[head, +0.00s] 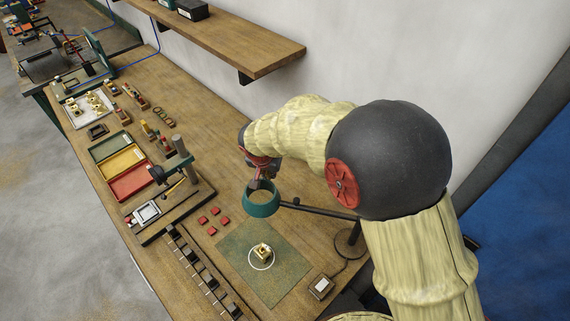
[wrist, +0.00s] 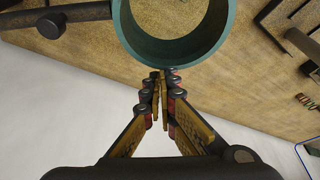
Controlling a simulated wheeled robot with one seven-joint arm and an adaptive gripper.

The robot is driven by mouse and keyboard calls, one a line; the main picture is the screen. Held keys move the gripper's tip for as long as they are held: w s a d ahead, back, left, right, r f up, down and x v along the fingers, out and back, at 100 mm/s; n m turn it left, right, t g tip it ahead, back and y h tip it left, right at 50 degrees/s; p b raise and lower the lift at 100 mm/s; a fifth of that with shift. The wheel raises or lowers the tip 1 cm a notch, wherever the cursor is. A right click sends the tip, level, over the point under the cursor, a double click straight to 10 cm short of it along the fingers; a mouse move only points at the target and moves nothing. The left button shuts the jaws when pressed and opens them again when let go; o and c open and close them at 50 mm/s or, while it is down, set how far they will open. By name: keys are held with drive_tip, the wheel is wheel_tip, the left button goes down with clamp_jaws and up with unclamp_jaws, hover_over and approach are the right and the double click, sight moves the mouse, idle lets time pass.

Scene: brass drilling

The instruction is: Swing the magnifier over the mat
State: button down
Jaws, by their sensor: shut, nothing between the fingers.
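The magnifier is a teal ring (head: 262,203) on a dark arm (head: 318,211) that runs to a stand (head: 350,238) at the right. In the head view the ring appears above the back edge of the green mat (head: 284,275). A small brass part (head: 262,252) sits on the mat inside a pale circle. My gripper (head: 262,180) is at the far side of the ring. In the wrist view my gripper (wrist: 160,76) is shut and empty, its fingertips at or very near the rim of the teal ring (wrist: 222,50). I cannot tell whether they touch.
Several red squares (head: 209,217) lie left of the mat. A drill stand (head: 172,190), coloured trays (head: 127,170) and a dark rack (head: 196,270) are further left. A small device (head: 320,287) sits right of the mat. A shelf (head: 230,45) hangs on the wall behind.

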sight(259, 204)
drive_tip(key=s+a+n, duration=0.1)
drive_tip(key=s, duration=0.2)
drive_tip(key=s+a+n+y+b, duration=0.1)
drive_tip(key=s, duration=0.3)
drive_tip(key=s+a+n, duration=0.1)
drive_tip(key=s+n, duration=0.1)
drive_tip(key=s, duration=0.2)
drive_tip(key=shift+s+b, duration=0.25)
drive_tip(key=shift+b, duration=0.15)
drive_tip(key=shift+s+n+y, duration=0.3)
drive_tip(key=shift+s, duration=0.05)
drive_tip(key=shift+f, duration=0.1)
drive_tip(key=shift+s+d+f, duration=0.1)
drive_tip(key=shift+s+f, duration=0.15)
drive_tip(key=shift+r, duration=0.3)
drive_tip(key=w+v, duration=0.1)
drive_tip(key=v, duration=1)
drive_tip(key=shift+s+r, duration=0.15)
drive_tip(key=shift+r, duration=0.45)
